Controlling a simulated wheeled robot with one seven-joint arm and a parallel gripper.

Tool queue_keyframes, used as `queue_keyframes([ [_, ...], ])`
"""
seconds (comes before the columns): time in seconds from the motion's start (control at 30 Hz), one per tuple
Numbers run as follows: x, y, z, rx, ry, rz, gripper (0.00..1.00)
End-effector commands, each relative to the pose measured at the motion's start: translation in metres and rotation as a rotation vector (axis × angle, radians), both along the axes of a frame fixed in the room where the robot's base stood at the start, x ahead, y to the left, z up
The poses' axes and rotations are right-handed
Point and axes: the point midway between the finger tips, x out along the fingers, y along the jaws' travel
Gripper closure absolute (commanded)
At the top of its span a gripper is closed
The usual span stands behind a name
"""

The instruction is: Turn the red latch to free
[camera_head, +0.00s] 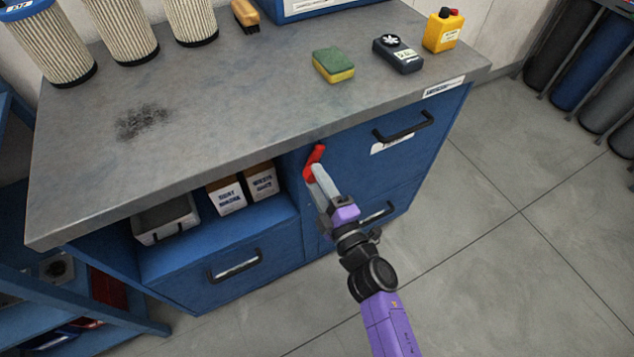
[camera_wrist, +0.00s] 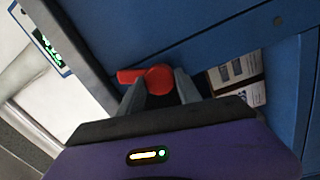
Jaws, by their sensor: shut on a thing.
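The red latch (camera_head: 314,158) is on the blue cabinet's front, just below the worktop edge, between the open shelf and the drawers. In the wrist view the red latch (camera_wrist: 158,79) shows a round hub with a short arm pointing left. My gripper (camera_head: 314,172) reaches up to the latch from the front. In the wrist view its two grey fingers (camera_wrist: 160,92) stand on either side of the hub and are shut on it. The fingers hide the lower part of the latch.
The blue cabinet has drawers with black handles (camera_head: 404,127) right of the latch. Small boxes (camera_head: 226,195) and a grey bin (camera_head: 165,220) sit on the open shelf to the left. A sponge (camera_head: 333,65), black device (camera_head: 397,54) and yellow bottle (camera_head: 442,31) stand on the worktop (camera_head: 220,110).

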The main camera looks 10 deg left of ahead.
Motion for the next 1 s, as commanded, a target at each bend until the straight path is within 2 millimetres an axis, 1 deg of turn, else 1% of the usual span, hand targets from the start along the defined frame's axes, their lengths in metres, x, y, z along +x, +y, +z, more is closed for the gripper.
queue_keyframes([
  [0.2,0.0000,-0.0003,-0.0017,-0.147,-0.099,0.000,1.00],
  [0.5,-0.0001,-0.0002,-0.0013,-0.284,-0.192,0.002,1.00],
  [0.7,-0.0002,0.0001,-0.0010,-0.328,-0.221,0.002,1.00],
  [1.0,-0.0003,0.0002,-0.0010,-0.343,-0.231,0.003,1.00],
])
